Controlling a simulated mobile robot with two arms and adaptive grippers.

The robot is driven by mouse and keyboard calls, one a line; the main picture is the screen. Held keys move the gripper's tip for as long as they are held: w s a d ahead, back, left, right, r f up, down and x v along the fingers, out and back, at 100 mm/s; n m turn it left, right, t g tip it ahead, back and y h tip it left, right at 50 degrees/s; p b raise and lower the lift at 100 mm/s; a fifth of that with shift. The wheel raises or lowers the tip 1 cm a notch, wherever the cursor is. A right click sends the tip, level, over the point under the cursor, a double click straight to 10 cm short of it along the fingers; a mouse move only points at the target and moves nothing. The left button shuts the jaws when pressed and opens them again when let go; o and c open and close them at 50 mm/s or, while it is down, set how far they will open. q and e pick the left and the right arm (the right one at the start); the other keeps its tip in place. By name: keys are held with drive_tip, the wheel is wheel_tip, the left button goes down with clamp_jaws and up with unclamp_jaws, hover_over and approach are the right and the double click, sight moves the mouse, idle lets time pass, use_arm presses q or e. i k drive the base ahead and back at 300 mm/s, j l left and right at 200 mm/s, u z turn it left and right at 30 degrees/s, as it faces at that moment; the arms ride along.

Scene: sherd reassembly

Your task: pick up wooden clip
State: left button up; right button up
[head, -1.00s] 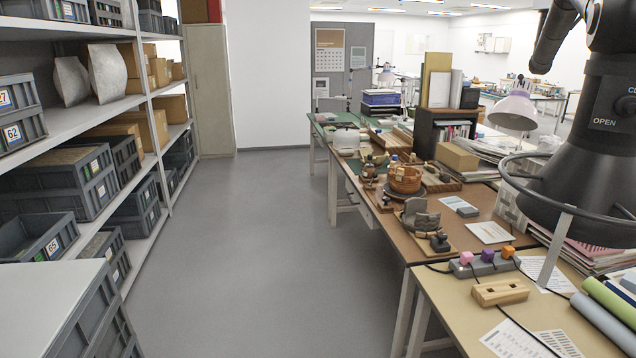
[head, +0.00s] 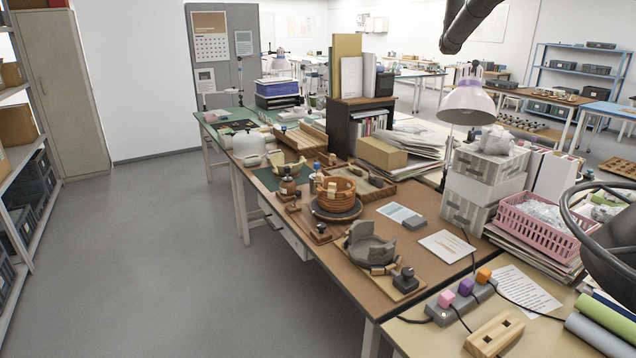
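Neither of my grippers is in view. Small pale wooden pieces (head: 383,269), which look like clips, lie at the foot of a grey, partly assembled pot (head: 370,248) on a wooden board on the brown table (head: 335,262). They are too small to tell apart clearly. A brown banded vessel (head: 338,197) stands on a dark round turntable (head: 336,213) behind it, with a light wooden piece at its rim that may also be a clip.
A slotted wooden block (head: 494,335) and a power strip (head: 462,301) lie on the near beige table. A black hood (head: 612,245) juts in at right, with a black duct (head: 468,22) above. A pink basket (head: 548,222) stands at right. The grey floor (head: 190,270) at left is clear.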

sight(319, 179)
drive_tip(key=i+j+z, duration=0.15)
drive_tip(key=i+j, duration=0.25)
drive_tip(key=i+j+z, duration=0.1)
drive_tip(key=i+j, duration=0.3)
drive_tip(key=i+j+z, duration=0.15)
drive_tip(key=i+j, duration=0.25)
drive_tip(key=i+j+z, duration=0.1)
drive_tip(key=i+j, duration=0.25)
drive_tip(key=j, duration=0.25)
drive_tip(key=i+j+z, duration=0.15)
drive_tip(key=i+j, duration=0.2)
drive_tip(key=j, duration=0.2)
